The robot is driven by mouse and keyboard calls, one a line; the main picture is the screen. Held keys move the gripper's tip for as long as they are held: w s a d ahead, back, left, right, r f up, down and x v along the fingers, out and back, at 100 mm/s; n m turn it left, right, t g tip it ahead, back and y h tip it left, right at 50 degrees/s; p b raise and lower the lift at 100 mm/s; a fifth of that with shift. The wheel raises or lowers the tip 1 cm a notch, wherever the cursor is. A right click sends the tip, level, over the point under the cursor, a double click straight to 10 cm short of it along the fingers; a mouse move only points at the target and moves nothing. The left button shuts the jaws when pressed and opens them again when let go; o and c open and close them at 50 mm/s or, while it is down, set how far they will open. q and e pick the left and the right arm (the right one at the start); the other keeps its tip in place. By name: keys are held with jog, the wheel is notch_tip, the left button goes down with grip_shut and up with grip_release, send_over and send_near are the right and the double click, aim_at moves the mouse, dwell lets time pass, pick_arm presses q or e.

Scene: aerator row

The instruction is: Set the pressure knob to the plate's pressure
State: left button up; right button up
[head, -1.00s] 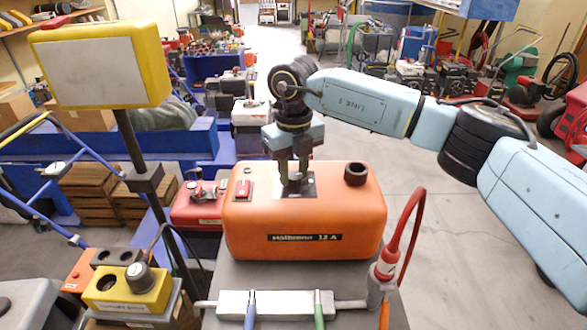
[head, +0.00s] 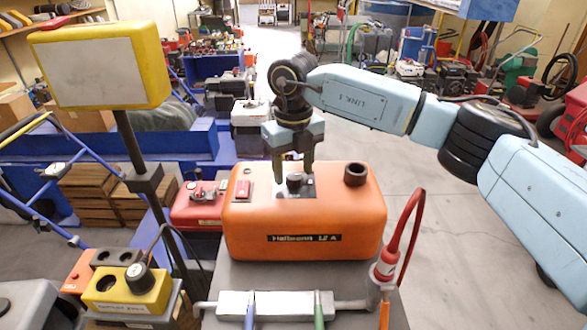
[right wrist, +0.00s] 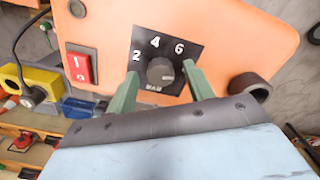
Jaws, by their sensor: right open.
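The pressure knob (right wrist: 160,71) is a dark round knob on a black dial plate (right wrist: 149,48) marked 2, 4, 6 and BAR. It sits on top of the orange machine (head: 340,210) and also shows in the head view (head: 294,181). A pale mark on the knob seems to face the lower right, near no clear number. My right gripper (head: 293,170) is open, its green fingers on either side of the knob with gaps visible. It also shows in the right wrist view (right wrist: 162,82). My left gripper is not in view.
A red rocker switch (head: 243,189) is left of the dial, and a dark round port (head: 355,174) is to its right. A yellow sign with a blank grey face (head: 88,72) stands at left. A red hose (head: 403,230) loops at front right.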

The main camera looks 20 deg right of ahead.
aim_at(293, 174)
notch_tip(293, 174, up, 13)
jog(key=shift+f, duration=0.15)
